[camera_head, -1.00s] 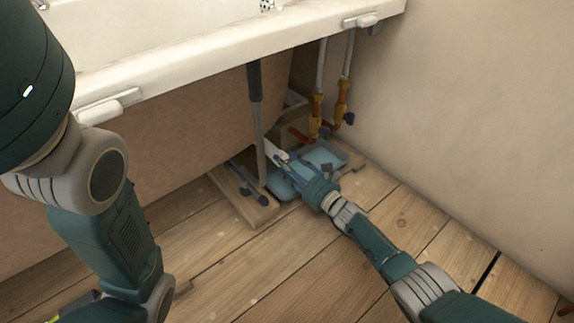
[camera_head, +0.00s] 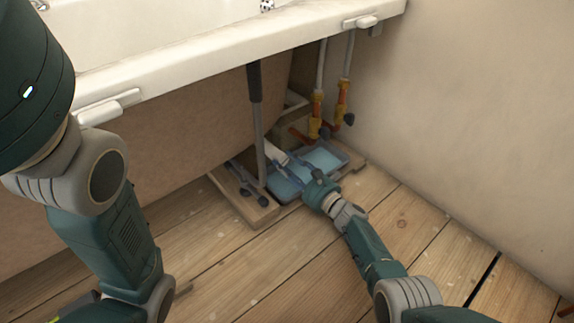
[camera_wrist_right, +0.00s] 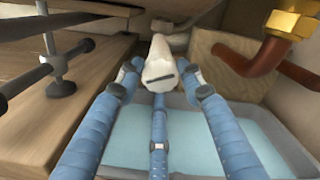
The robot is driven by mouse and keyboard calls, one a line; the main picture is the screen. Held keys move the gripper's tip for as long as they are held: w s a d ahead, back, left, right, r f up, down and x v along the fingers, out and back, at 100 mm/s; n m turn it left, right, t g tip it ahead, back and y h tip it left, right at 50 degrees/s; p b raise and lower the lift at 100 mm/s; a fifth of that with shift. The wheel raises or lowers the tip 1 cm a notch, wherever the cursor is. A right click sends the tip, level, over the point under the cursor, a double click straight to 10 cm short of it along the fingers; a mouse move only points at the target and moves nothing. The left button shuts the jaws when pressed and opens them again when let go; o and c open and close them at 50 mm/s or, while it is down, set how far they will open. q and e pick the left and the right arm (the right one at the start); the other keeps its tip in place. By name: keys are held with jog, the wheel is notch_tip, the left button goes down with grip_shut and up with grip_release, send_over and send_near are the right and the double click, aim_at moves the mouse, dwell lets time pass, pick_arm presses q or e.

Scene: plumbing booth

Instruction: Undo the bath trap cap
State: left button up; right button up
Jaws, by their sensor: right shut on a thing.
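The bath trap cap (camera_wrist_right: 158,70), a white round end with a dark slot, sits at the middle of the right wrist view. Behind it the white trap runs back under the bath; it also shows small in the head view (camera_head: 277,155). My right gripper (camera_wrist_right: 160,78) has blue fingers on both sides of the cap and is shut on it. In the head view the right gripper (camera_head: 296,172) reaches low under the bath rim, above a tray of bluish water. The fingers partly hide the trap there. My left arm shows at the left, but its gripper is out of view.
The blue tray (camera_head: 337,150) lies on the floorboards below the gripper. A grey bath leg (camera_head: 260,140) on a wooden board (camera_head: 232,200) stands close to its left. Copper pipes with brass valves (camera_head: 317,110) rise behind, near the wall. Floor in front is clear.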

jog(key=shift+n, duration=0.4)
jog(key=o, duration=0.9)
jog(key=shift+r, duration=0.1)
